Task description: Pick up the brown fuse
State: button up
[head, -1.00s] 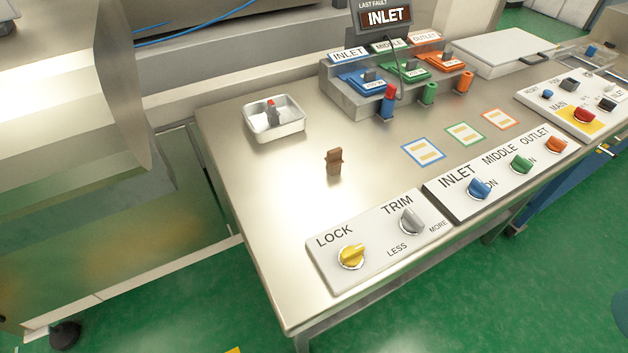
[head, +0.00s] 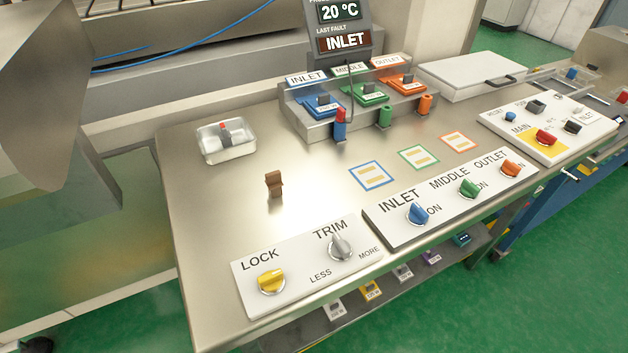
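The brown fuse (head: 274,184) stands upright on the bare metal table top (head: 215,215) in the head view. It is left of the blue-framed label and behind the LOCK and TRIM panel. Nothing touches it. My gripper is not in view.
A metal tray (head: 226,152) with a red-tipped part stands behind the fuse. The LOCK and TRIM panel (head: 305,269) lies in front, and the INLET, MIDDLE, OUTLET switch panel (head: 450,205) to the right. The fuse holder block (head: 312,118) stands at the back. Table around the fuse is clear.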

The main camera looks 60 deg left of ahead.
aim_at(273, 183)
jog(key=i, duration=0.8)
jog(key=u, duration=2.9)
jog(key=i, duration=0.5)
jog(key=z, duration=0.05)
jog(key=k, duration=1)
jog(key=z, duration=1.3)
jog(key=i, duration=1.25)
jog(key=u, duration=0.15)
